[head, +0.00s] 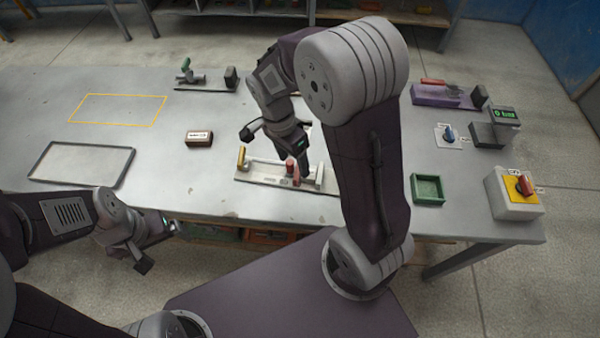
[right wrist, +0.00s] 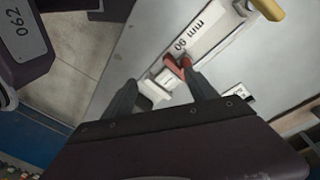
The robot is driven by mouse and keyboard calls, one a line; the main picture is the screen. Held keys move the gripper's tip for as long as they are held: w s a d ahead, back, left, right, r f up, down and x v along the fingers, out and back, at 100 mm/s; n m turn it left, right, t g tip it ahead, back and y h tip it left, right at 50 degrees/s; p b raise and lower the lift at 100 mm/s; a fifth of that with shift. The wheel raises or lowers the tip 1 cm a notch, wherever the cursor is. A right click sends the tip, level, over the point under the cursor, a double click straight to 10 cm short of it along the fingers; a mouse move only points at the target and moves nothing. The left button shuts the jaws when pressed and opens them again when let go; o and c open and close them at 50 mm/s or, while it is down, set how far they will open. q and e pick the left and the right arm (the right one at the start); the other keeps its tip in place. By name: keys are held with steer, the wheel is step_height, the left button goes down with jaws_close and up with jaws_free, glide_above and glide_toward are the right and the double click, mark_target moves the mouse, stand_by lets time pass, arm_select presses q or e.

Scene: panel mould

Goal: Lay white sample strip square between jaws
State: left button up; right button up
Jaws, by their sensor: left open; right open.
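A pale fixture (head: 262,178) with jaws lies near the table's front edge, with a yellow handle (head: 241,158) at its left and a red handle (head: 292,171) near its right. My right gripper (head: 302,168) points down over the fixture's right part. In the right wrist view its open fingers (right wrist: 163,84) stand either side of a pale block and the red handle (right wrist: 176,68). My left gripper (head: 160,236) is open, low in front of the table.
An empty grey tray (head: 128,166) and a yellow-outlined area (head: 118,110) lie at the left. A green tray (head: 428,189) and a box with a red knob (head: 515,194) stand at the right.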

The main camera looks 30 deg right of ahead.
steer(key=s+f+n+t+y, duration=0.1)
steer(key=s+n, duration=0.5)
steer(key=n, duration=0.8)
steer(key=shift+s+a+f+t+y, duration=0.2)
steer(key=shift+s+f+t+y, duration=0.2)
steer(key=shift+t, duration=0.4)
steer(key=shift+r+p, duration=0.8)
